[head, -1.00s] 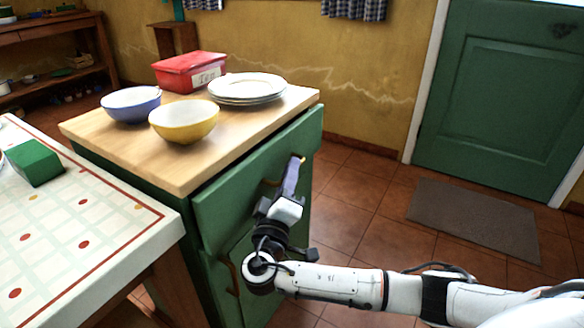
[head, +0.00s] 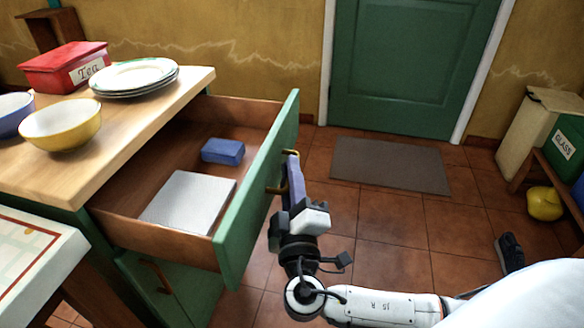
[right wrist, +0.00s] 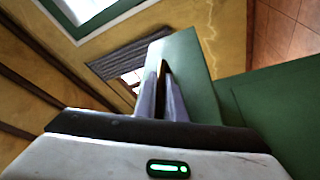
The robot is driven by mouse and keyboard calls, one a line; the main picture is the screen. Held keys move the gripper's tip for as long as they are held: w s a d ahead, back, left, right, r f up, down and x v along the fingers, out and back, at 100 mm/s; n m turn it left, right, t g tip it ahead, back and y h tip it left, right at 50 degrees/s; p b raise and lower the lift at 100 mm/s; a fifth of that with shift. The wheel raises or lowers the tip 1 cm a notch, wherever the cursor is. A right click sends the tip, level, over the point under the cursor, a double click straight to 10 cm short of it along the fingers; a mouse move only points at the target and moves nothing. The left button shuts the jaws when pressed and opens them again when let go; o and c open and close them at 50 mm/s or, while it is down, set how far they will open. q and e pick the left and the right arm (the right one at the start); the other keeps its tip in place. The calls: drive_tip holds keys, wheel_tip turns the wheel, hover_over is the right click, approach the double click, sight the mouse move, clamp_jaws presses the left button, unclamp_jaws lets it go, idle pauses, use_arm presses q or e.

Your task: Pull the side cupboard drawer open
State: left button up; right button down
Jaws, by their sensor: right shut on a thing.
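The green side cupboard (head: 185,287) has its top drawer (head: 258,190) pulled well out. Inside the drawer lie a blue block (head: 222,151) and a flat light-grey rectangular thing (head: 188,201). My right gripper (head: 291,168) is at the drawer front's outer face, shut on the brass drawer handle (head: 284,188). In the right wrist view my right gripper's fingers (right wrist: 163,95) reach to the green drawer front (right wrist: 190,65); the handle is mostly hidden there. My left gripper is not in view.
On the cupboard's wooden top (head: 150,113) stand a yellow bowl (head: 60,125), a blue bowl (head: 12,114), a stack of plates (head: 134,77) and a red tea tin (head: 62,66). A table (head: 25,255) is at the lower left. Tiled floor right of the drawer is mostly clear, with a mat (head: 390,165).

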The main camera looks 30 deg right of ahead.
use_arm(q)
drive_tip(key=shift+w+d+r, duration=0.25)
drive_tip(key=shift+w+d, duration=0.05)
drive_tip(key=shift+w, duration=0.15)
use_arm(e)
drive_tip(key=shift+s+d, duration=0.2)
drive_tip(key=shift+s, duration=0.1)
drive_tip(key=c, duration=2.1)
unclamp_jaws()
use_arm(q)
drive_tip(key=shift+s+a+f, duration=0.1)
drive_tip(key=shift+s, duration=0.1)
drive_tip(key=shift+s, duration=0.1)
use_arm(e)
drive_tip(key=v, duration=1)
drive_tip(key=shift+s, duration=0.2)
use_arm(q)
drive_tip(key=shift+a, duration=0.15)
